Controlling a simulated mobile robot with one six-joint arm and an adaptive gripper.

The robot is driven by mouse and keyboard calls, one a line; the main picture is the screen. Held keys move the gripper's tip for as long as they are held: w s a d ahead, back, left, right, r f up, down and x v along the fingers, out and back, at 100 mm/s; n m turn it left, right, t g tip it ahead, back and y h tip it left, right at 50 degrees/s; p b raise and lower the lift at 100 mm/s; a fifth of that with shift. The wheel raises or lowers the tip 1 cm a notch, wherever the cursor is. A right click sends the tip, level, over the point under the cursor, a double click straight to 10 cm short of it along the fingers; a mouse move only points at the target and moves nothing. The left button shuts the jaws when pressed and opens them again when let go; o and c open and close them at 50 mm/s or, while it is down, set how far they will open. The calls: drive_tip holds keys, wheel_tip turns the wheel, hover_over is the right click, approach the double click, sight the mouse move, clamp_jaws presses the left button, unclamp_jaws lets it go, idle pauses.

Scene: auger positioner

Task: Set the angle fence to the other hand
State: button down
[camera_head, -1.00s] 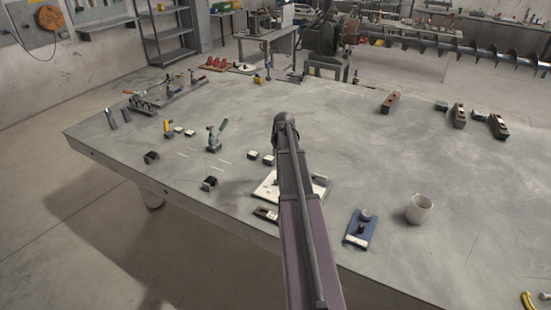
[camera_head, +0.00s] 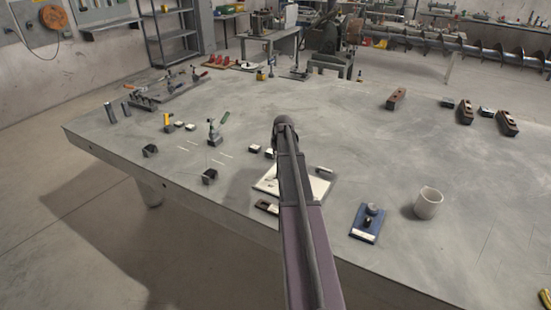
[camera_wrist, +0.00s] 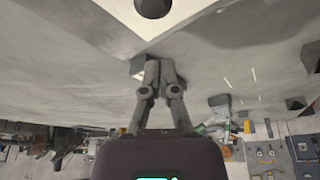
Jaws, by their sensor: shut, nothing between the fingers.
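I cannot tell for certain which piece is the angle fence. A white plate (camera_head: 318,187) lies near the table's front edge in the head view, partly hidden behind my arm. A white plate with a dark round part (camera_wrist: 152,6) also shows at the top of the wrist view. A blue block with a dark knob (camera_head: 367,222) lies to the right of the white plate. My gripper (camera_wrist: 160,66) shows in the wrist view with its fingers together and empty, apart from the plate. In the head view my arm hides the fingers.
A white mug (camera_head: 428,203) stands right of the blue block. Small dark blocks (camera_head: 209,177) and a green-handled clamp (camera_head: 214,131) stand to the left. Several brown blocks (camera_head: 466,112) are at the back right. The table's middle, behind my arm, is mostly clear.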

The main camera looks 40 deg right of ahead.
drive_tip(key=shift+b+x, duration=0.6)
drive_tip(key=shift+x, duration=0.35)
drive_tip(key=shift+s+a+r, duration=0.1)
drive_tip(key=shift+s+a, duration=0.15)
drive_tip(key=shift+s, duration=0.75)
drive_tip(key=shift+s+a, duration=0.25)
drive_tip(key=shift+s, duration=0.75)
drive_tip(key=shift+s+a, duration=0.15)
drive_tip(key=shift+s, duration=0.4)
drive_tip(key=shift+w, duration=0.1)
